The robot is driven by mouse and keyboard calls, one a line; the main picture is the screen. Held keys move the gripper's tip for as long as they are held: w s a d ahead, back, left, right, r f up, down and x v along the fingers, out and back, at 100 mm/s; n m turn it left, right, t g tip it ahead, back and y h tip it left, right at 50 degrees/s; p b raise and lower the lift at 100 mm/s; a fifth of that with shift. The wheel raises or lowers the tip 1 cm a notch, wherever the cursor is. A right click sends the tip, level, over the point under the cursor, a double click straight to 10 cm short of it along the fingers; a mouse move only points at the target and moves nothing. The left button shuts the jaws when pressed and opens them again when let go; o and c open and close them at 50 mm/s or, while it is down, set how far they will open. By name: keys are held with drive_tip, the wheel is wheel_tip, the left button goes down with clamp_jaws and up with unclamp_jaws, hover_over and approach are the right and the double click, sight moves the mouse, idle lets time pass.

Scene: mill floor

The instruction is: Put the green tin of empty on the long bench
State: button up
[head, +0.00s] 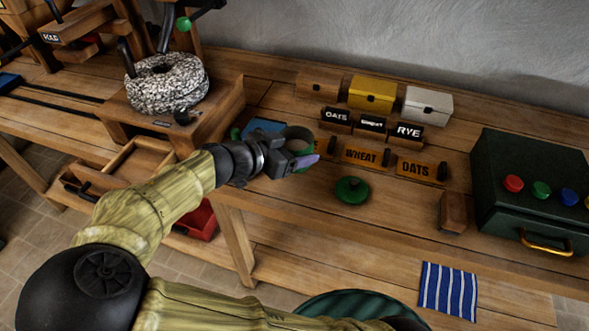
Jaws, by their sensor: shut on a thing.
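My gripper (301,157) is over the long bench (300,217), shut on a small round tin (298,133). Only the tin's dark rim and a little green show; my gripper covers most of its side. I cannot tell whether the tin touches the bench top. A green round lid with a knob (351,189) lies on the bench to the right of and nearer than my gripper.
Behind stand small labelled boxes, a yellow box (371,92) and a white box (428,105). A dark green case with coloured buttons (530,185) is at right, a wooden block (453,212) beside it. A millstone (166,82) stands left. Bench around the lid is bare.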

drive_tip(key=shift+d+f, duration=0.2)
drive_tip(key=shift+f, duration=0.9)
drive_tip(key=shift+s+a, duration=0.15)
drive_tip(key=shift+f, duration=0.2)
drive_tip(key=shift+f+b, duration=0.3)
drive_tip(key=shift+f, duration=1.35)
drive_tip(key=shift+f, duration=0.2)
drive_tip(key=o, duration=1.1)
drive_tip(key=shift+o, duration=0.2)
